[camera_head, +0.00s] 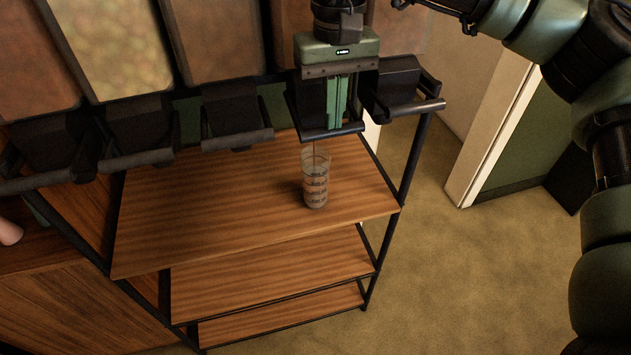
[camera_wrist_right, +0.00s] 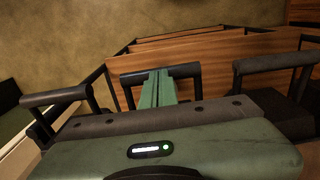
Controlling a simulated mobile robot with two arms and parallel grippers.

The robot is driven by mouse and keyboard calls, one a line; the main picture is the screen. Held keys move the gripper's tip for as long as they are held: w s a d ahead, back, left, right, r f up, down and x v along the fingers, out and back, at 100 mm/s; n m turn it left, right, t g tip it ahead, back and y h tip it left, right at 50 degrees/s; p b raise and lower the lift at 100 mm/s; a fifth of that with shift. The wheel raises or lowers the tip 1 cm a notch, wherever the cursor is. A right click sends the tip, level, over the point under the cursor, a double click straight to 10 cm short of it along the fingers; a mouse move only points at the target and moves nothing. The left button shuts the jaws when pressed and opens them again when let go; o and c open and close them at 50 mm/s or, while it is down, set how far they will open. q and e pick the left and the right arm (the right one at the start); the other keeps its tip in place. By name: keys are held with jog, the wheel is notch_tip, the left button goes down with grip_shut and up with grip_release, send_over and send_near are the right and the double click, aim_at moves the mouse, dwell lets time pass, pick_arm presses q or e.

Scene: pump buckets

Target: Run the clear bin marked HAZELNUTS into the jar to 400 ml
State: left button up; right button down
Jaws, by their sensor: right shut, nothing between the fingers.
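The clear jar (camera_head: 315,188) with dark level marks stands upright on the top shelf, below the lever that my right gripper is at. Its fill level is too small to read. My right gripper (camera_head: 336,122) is shut and empty, its green fingers pointing down at that dispenser's black lever bar (camera_head: 335,132). In the right wrist view the closed fingers (camera_wrist_right: 160,77) overlap the lever bar (camera_wrist_right: 185,71); I cannot tell whether they touch it. The bin above is mostly hidden by my gripper. No HAZELNUTS label is readable. My left gripper is out of view.
Several bins hang in a row, including a pale yellow one (camera_head: 120,48) and a brown one (camera_head: 217,38), each above a black spout with a lever. The wooden top shelf (camera_head: 200,215) is clear around the jar. A rack post (camera_head: 415,160) stands right of it.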

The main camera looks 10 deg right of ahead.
jog(key=shift+f, duration=0.15)
jog(key=shift+f, duration=0.3)
jog(key=shift+w+f+b, duration=0.1)
jog(key=shift+f+b, duration=0.3)
jog(key=shift+b, duration=0.1)
jog(key=shift+f, duration=0.15)
dwell(2.2)
dwell(0.4)
notch_tip(320, 180, up, 7)
jog(key=p, duration=0.4)
jog(key=shift+f+p, duration=0.1)
jog(key=shift+p, duration=0.25)
jog(key=shift+f, duration=0.1)
